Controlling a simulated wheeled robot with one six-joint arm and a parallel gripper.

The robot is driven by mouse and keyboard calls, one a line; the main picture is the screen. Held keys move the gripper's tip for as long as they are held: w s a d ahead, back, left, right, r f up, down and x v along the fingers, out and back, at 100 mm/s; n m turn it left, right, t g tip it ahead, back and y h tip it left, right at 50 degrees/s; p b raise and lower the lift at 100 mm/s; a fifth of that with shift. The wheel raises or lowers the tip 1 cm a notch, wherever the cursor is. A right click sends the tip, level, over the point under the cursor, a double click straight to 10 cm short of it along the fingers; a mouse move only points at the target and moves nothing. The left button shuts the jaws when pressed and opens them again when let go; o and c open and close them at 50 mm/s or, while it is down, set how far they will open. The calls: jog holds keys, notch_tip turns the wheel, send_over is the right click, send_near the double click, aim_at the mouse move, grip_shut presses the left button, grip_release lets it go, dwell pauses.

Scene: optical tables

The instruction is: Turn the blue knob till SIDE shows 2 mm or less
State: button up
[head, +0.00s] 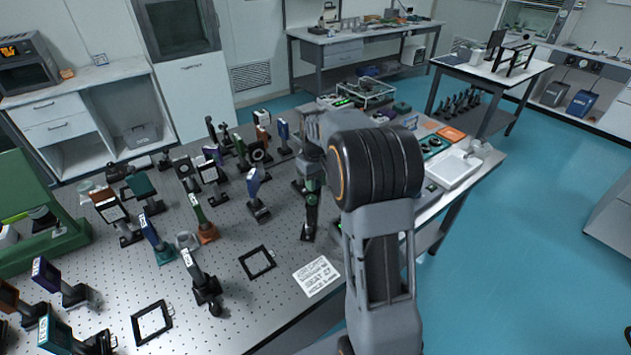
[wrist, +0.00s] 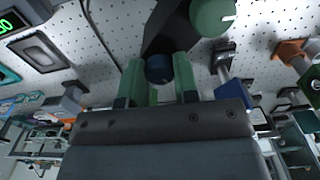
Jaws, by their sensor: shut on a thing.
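The blue knob (wrist: 159,69) shows in the wrist view between the two green fingers of my gripper (wrist: 158,78). The fingers are shut on it from both sides. A dark mount and a green round part (wrist: 212,16) stand just beyond it. In the head view my arm hides most of the gripper, and I cannot make out the knob there. A readout with green digits (wrist: 10,47) is cut off at the left edge of the wrist view. Its last digits look like 50; its label is not visible, so I cannot tell whether it is SIDE.
The perforated optical table (head: 240,215) carries many posts and mounts left of my arm. A printed card (head: 317,277) and empty black frames (head: 257,263) lie near the front edge. A white tray (head: 455,170) stands to the right. The blue floor (head: 500,260) at right is clear.

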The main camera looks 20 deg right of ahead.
jog(key=o, duration=0.9)
jog(key=shift+o, duration=0.2)
jog(key=shift+r, duration=0.1)
notch_tip(320, 180, up, 14)
jog(key=shift+b, duration=0.35)
jog(key=s+a+f+t, duration=0.1)
jog(key=s+a+f, duration=0.1)
jog(key=s, duration=0.5)
jog(key=s+a+f+m+t, duration=0.1)
jog(key=s+a+f+t, duration=0.1)
jog(key=s+a, duration=0.3)
jog(key=s+a+f+t, duration=0.1)
jog(key=s+a+f, duration=0.2)
jog(key=s, duration=0.6)
jog(key=shift+s+a+f+m, duration=0.15)
jog(key=shift+s+f+m, duration=0.15)
jog(key=shift+m, duration=0.1)
